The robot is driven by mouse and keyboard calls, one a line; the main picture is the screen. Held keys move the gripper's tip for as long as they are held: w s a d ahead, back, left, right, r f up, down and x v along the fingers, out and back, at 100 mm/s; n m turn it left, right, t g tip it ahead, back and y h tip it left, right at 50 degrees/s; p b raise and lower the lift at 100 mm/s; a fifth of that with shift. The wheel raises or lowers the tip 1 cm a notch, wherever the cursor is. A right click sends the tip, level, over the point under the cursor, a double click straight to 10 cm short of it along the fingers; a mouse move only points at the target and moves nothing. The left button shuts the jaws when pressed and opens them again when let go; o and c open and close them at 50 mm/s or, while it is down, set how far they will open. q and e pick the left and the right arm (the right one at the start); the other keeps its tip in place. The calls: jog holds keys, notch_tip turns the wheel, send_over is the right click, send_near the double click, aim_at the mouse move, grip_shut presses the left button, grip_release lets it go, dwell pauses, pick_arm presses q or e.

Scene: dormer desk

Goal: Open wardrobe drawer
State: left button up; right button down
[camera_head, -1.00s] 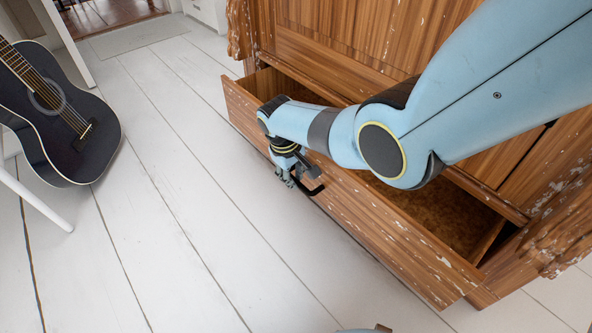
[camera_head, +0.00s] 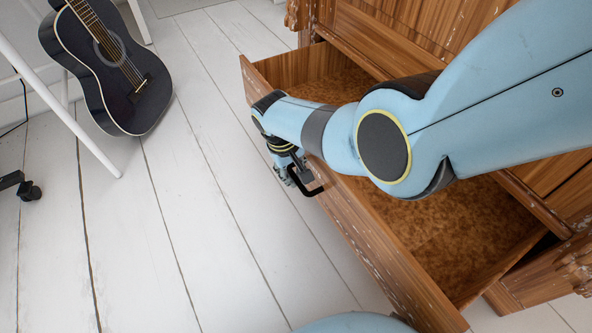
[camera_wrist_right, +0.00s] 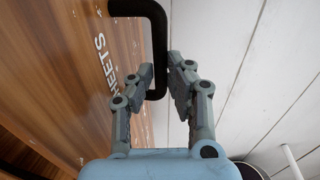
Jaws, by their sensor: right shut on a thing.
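The wooden wardrobe (camera_head: 420,38) stands at the upper right of the head view. Its bottom drawer (camera_head: 385,262) is pulled well out, and its empty brown floor shows. The black bar handle (camera_head: 304,180) is on the drawer front; it also shows in the right wrist view (camera_wrist_right: 158,38). My right gripper (camera_head: 288,170) is at the handle, partly hidden by my wrist. In the right wrist view its fingers (camera_wrist_right: 166,88) are closed about the lower end of the handle, beside the drawer front with white lettering. My left gripper is not in view.
A black guitar (camera_head: 120,70) leans by a white-legged piece of furniture (camera_head: 75,115) at the left. A dark caster foot (camera_head: 28,190) stands at the left edge. The white plank floor (camera_head: 190,210) in front of the drawer is clear.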

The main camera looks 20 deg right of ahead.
jog(key=c, duration=1.3)
grip_release()
jog(key=r, duration=0.4)
jog(key=a+r, duration=0.1)
jog(key=r, duration=0.2)
jog(key=a+r, duration=0.1)
jog(key=r, duration=0.3)
jog(key=shift+s+a+r, duration=0.1)
jog(key=shift+r, duration=0.25)
